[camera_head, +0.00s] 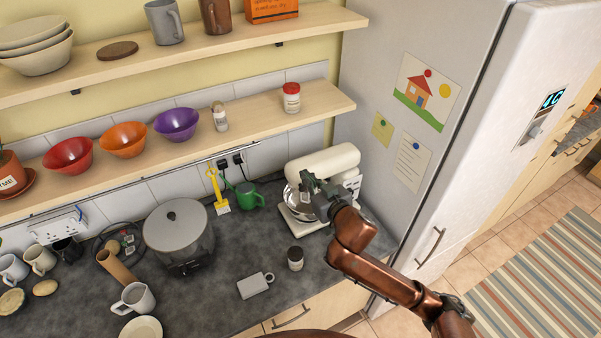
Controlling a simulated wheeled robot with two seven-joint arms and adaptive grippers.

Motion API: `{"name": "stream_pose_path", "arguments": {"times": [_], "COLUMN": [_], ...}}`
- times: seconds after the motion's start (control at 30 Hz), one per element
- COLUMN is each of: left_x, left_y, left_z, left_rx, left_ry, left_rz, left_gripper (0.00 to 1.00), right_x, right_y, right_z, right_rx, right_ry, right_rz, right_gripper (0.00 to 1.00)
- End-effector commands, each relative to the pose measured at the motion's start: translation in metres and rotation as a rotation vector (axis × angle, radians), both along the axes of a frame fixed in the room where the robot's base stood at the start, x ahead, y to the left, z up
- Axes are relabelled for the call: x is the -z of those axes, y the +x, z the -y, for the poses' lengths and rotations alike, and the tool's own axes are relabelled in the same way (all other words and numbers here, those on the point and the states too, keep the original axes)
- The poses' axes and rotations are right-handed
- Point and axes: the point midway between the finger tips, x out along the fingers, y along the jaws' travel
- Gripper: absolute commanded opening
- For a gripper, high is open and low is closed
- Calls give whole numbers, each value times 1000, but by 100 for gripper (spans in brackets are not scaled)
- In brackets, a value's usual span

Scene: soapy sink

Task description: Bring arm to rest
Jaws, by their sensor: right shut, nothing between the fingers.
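My right arm comes in from the lower right and reaches over the dark counter (215,285). My right gripper (306,184) is shut and empty. In the picture it lies in front of the cream stand mixer (325,165) and its metal bowl; I cannot tell whether it touches them. My left gripper and left arm do not show.
A slow cooker (178,235) and green watering can (247,196) stand further left. The fridge (450,130) rises at the right.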

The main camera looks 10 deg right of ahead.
Motion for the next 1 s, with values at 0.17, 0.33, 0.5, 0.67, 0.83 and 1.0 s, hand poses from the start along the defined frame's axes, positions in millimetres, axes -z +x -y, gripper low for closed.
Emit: {"name": "stream_pose_path", "arguments": {"times": [0.17, 0.33, 0.5, 0.67, 0.83, 1.0], "left_x": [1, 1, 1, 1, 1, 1], "left_y": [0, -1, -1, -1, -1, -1], "left_z": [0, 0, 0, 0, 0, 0], "left_rx": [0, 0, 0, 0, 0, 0], "left_ry": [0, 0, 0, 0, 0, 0], "left_rz": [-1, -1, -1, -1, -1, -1], "left_gripper": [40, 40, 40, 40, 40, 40], "right_x": [-3, -4, -4, -3, 35, 126], "right_y": [-9, -9, -9, -9, -24, -73], "right_z": [3, 3, 3, 3, 20, 65], "right_rx": [1, 1, 1, 1, 37, 123], "right_ry": [0, -1, 0, 0, -6, -38], "right_rz": [0, 1, 1, -1, -75, -270], "right_gripper": [0, 0, 0, 0, 0, 0]}}
